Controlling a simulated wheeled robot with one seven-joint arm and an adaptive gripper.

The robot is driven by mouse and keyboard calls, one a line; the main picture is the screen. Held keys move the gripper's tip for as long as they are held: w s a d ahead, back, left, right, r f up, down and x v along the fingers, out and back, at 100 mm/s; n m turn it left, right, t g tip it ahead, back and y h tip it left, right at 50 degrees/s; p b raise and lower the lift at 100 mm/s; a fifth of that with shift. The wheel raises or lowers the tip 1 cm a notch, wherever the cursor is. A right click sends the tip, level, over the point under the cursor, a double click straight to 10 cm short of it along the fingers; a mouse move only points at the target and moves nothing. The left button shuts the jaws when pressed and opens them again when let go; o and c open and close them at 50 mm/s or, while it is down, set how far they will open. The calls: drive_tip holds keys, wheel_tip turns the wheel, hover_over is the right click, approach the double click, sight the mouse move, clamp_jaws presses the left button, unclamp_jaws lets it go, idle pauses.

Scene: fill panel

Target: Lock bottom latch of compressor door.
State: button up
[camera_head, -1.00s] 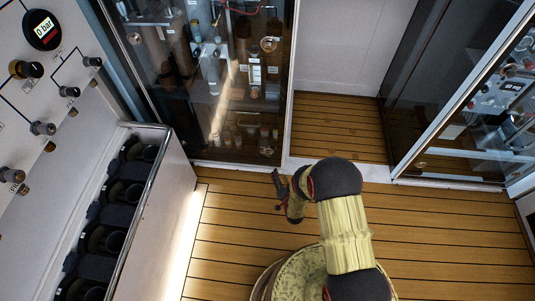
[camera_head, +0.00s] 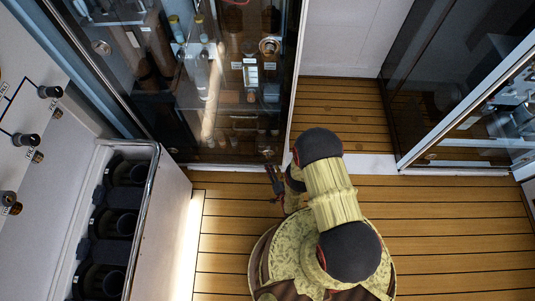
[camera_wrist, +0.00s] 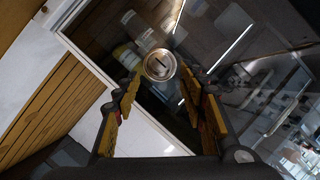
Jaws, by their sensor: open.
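A round metal latch (camera_wrist: 159,65) with a dark slot across its face sits on the dark glass compressor door (camera_wrist: 125,35), close to the door's pale edge frame. In the head view the glass door (camera_head: 175,105) stands at upper left, and a small round fitting (camera_head: 268,153) shows faintly low at its right edge. My gripper (camera_head: 272,182) is just in front of that lower corner. In the wrist view my gripper (camera_wrist: 160,82) is open, with one yellow-padded finger on each side below the latch. The fingertips look near the latch; whether they touch it I cannot tell.
Another round latch (camera_head: 269,46) is higher on the door. A white cabinet with black round fittings (camera_head: 115,225) stands at left. A second glass door (camera_head: 470,90) is at right. The wooden floor (camera_head: 450,230) is clear at lower right.

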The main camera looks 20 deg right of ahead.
sight(269, 158)
drive_tip(key=b+x, duration=0.2)
drive_tip(key=x, duration=0.5)
drive_tip(key=shift+w, duration=0.1)
drive_tip(key=shift+c, duration=0.5)
clamp_jaws()
